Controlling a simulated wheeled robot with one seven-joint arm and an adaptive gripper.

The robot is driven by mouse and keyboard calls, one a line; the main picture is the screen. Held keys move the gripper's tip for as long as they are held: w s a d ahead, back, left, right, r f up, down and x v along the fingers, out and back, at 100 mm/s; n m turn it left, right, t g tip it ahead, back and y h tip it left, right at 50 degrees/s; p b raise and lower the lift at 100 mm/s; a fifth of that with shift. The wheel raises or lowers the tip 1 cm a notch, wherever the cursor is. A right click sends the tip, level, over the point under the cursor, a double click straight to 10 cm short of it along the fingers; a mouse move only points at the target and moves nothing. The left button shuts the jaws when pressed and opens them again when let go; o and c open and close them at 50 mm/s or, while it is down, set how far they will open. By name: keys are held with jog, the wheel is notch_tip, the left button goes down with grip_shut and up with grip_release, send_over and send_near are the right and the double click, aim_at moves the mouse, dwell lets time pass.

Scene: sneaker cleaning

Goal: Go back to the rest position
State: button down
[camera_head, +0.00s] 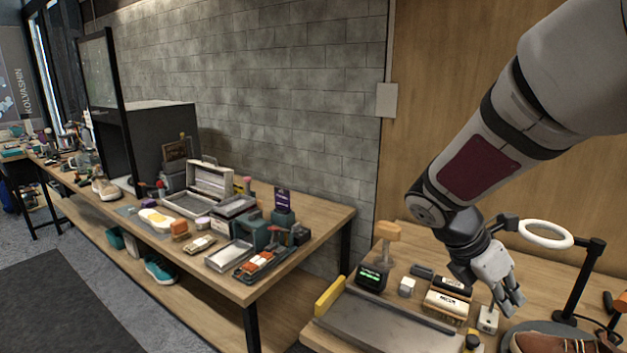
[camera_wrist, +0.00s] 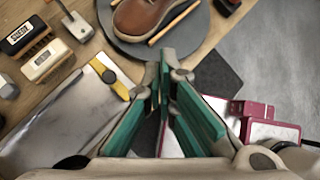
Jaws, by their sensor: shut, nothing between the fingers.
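My gripper (camera_head: 511,299) hangs at the end of my arm over the right-hand workbench in the head view, in front of the ring lamp. In the wrist view my gripper (camera_wrist: 164,88) shows its teal-lined fingers shut with nothing between them. Below and beyond the fingers, a brown shoe (camera_wrist: 142,18) rests on a dark round plate (camera_wrist: 188,38). The shoe also shows at the lower right of the head view (camera_head: 545,342). The fingers are apart from the shoe.
Two brushes (camera_head: 447,304), a small white block (camera_head: 407,286) and a dark display box (camera_head: 371,278) stand on the near bench. A grey tray (camera_head: 385,325) lies at its front. A ring lamp (camera_head: 546,233) rises at the right. A longer bench (camera_head: 335,219) holds boxes and tools.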

jog(key=s+a+r+m+t+y, duration=0.2)
jog(key=s+a+r+m+y, duration=0.1)
jog(key=s+a+m, duration=0.3)
jog(key=s+a+r+m+t+y, duration=0.3)
jog(key=s+a+m, duration=0.4)
jog(key=s+m, duration=0.3)
jog(key=r+m+y, duration=0.1)
jog(key=m+y, duration=0.1)
jog(key=m, duration=0.2)
jog(key=shift+s+m, duration=0.3)
jog(key=shift+m, duration=0.1)
jog(key=shift+d+r, duration=0.1)
jog(key=shift+r, duration=0.05)
